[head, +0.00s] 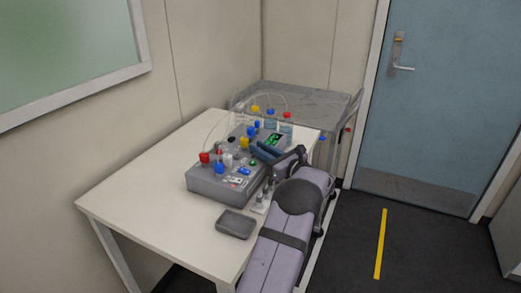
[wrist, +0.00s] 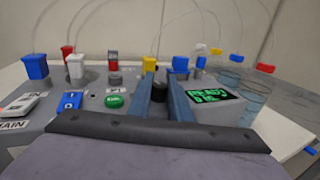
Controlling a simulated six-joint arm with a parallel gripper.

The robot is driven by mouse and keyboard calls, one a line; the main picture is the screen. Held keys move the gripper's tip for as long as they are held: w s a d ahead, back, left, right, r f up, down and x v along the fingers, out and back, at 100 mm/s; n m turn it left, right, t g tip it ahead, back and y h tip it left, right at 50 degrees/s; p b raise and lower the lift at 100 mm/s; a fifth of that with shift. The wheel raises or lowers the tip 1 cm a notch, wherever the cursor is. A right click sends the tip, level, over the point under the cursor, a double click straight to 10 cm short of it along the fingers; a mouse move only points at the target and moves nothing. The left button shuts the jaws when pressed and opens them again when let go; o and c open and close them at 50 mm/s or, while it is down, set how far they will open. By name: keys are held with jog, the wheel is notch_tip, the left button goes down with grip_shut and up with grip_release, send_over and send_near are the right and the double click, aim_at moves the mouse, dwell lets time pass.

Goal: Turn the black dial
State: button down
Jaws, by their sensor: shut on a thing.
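The black dial (wrist: 159,82) stands on the grey bioreactor control box (wrist: 225,108), in the middle of the wrist view. The two blue fingers of my gripper (wrist: 161,92) are on either side of it and shut on it. In the head view my gripper (head: 266,151) reaches over the right side of the control box (head: 207,184). The dial cannot be made out there, behind the fingers. A lit screen (wrist: 213,95) with green text is just right of the fingers.
Left of the fingers are a green button (wrist: 115,101), a blue rocker switch (wrist: 71,101) and several coloured caps with thin tubes. Clear vessels (wrist: 229,80) stand at the right. A grey tray (head: 236,224) lies on the white table (head: 150,206), whose left part is clear.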

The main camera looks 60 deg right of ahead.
jog(key=shift+d+y, duration=0.1)
jog(key=shift+y, duration=0.2)
jog(key=shift+r+n+t+y, duration=0.1)
jog(key=shift+n+t+y, duration=0.4)
jog(key=shift+n+y, duration=0.9)
jog(key=shift+y, duration=0.4)
jog(key=c, duration=1.6)
grip_release()
jog(key=shift+s, duration=0.1)
jog(key=shift+s+a+b, duration=0.2)
jog(key=shift+s+b, duration=0.05)
jog(key=shift+s, duration=0.95)
jog(key=shift+s+a+b, duration=0.15)
jog(key=shift+s+b, duration=0.15)
jog(key=shift+s, duration=0.85)
jog(key=shift+s+a+b, duration=0.2)
jog(key=shift+s+b, duration=0.05)
jog(key=shift+s, duration=0.95)
